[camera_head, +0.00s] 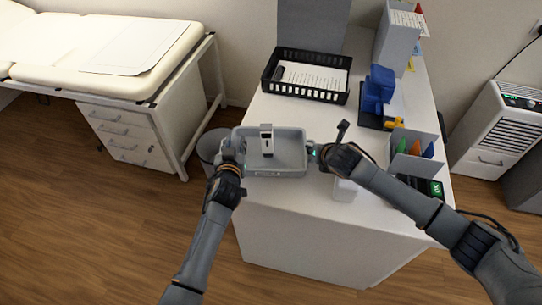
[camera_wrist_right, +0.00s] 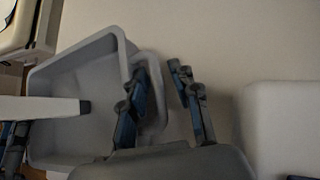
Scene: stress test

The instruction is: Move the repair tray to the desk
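The grey repair tray (camera_head: 288,172) is at the left part of the white desk (camera_head: 300,205) in the head view, its left end at the desk's edge. I cannot tell whether it rests there or is held just above. A small white and black device (camera_head: 267,141) is inside. My left gripper (camera_head: 238,155) is at the tray's left end; its fingers are too small to read. My right gripper (camera_head: 314,152) is at the right end. In the right wrist view, its fingers (camera_wrist_right: 160,75) are apart, with the grey tray's (camera_wrist_right: 90,75) end lip by the left finger.
A black basket with papers (camera_head: 308,95) stands behind the tray. A blue item (camera_head: 378,88), a grey organizer (camera_head: 412,160) and a white block (camera_head: 345,189) are on the right. A grey bin (camera_head: 212,146) and a padded bed (camera_head: 100,55) are at the left.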

